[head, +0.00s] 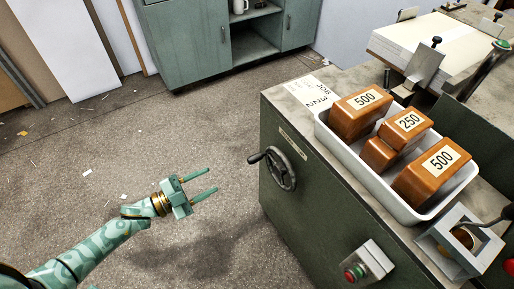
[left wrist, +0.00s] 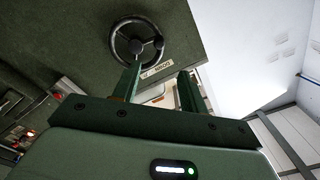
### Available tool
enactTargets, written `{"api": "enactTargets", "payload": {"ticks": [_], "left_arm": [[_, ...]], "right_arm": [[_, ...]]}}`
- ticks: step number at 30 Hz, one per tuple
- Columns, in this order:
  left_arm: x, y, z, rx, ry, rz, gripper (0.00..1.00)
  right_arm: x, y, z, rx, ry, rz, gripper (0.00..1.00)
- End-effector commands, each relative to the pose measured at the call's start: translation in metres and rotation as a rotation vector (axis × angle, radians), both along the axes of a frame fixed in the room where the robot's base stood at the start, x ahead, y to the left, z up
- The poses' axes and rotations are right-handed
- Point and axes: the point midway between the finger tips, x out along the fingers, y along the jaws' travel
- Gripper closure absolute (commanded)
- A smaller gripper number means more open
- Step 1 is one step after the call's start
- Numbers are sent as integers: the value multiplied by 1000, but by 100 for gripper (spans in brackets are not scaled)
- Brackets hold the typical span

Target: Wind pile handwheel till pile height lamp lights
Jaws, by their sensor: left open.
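The black pile handwheel (head: 280,169) with a crank knob is on the green side of the machine. It also shows in the left wrist view (left wrist: 137,42), beyond the fingertips. My left gripper (head: 214,181) is open and empty, to the left of the wheel and apart from it, with its fingers pointing toward the machine. In the left wrist view the fingers (left wrist: 160,78) are spread. A small green dome (head: 502,44) at the upper right may be the lamp; I cannot tell whether it is lit. My right gripper is not in view.
A white tray (head: 425,214) with brown numbered weights sits on the machine top. A button box (head: 363,268) with red and green buttons juts from the machine side below. A paper pile (head: 440,48) is at the back right. The floor (head: 190,125) around my left gripper is open.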

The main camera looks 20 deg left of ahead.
Motion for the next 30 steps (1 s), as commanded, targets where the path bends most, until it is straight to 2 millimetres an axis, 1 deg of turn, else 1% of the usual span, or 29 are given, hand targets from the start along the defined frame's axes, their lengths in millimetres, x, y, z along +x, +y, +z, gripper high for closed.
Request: {"api": "enactTargets", "payload": {"ticks": [4, 7, 11, 14, 15, 18, 21, 25, 30], "left_arm": [[13, -11, -2, -5, 2, -1, 57], [30, -24, -3, -6, 1, -1, 57], [57, -45, -4, -5, 1, -2, 57], [78, -61, -4, -5, 2, -1, 57], [86, -68, -4, -4, 1, -1, 57], [102, -80, -4, -4, 2, -1, 57], [114, -89, -3, -2, 2, -1, 57], [123, -97, -2, -3, 1, -1, 57], [127, -100, 0, -2, 1, -1, 57]], "right_arm": [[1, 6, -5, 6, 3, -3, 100], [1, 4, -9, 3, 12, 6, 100], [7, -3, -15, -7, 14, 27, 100], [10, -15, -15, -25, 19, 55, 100], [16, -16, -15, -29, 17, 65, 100], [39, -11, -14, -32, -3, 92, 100], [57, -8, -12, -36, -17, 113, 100], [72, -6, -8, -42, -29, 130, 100], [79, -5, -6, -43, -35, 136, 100]]}}
